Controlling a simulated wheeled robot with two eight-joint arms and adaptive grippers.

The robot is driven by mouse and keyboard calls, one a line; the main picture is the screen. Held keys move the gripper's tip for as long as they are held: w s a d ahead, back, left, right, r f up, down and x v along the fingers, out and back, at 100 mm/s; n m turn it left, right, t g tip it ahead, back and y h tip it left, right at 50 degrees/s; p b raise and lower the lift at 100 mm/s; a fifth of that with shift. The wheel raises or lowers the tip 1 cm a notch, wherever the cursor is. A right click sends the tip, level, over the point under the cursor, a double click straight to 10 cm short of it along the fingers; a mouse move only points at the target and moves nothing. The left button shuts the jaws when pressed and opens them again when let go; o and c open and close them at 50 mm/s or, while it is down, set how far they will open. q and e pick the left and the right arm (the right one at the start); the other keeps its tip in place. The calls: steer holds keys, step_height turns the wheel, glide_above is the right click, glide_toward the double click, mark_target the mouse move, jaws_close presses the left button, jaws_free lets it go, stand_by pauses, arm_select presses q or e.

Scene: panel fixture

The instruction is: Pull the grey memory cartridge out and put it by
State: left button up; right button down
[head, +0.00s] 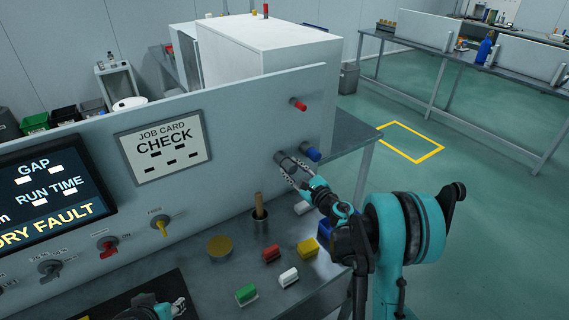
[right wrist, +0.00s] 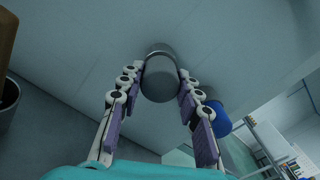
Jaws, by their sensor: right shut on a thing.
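The grey memory cartridge (head: 279,157) is a dark grey cylinder sticking out of the upright panel (head: 240,135) near its right end. My right gripper (head: 289,168) is shut on the grey cartridge. In the right wrist view, the cartridge (right wrist: 160,78) lies between the tips of the two fingers, its round end towards the camera and its far end at the panel. How deep it sits in the panel is hidden. My left gripper (head: 178,306) is low at the bottom edge of the head view, above a dark mat; its finger opening is unclear.
A blue cylinder (head: 312,154) sits close beside the grey one, and a red one (head: 299,104) above. On the bench (head: 225,275) are a wooden-handled tool in a cup (head: 260,222), a yellow disc (head: 219,246) and several coloured blocks. Bare bench shows between them.

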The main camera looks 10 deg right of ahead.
steer(key=shift+b+v, duration=0.35)
steer(key=shift+v, duration=1.9)
glide_toward(293, 169)
steer(key=shift+w+a+b, duration=0.2)
steer(key=shift+w+b, duration=0.15)
steer(key=shift+b, duration=0.1)
stand_by(0.4)
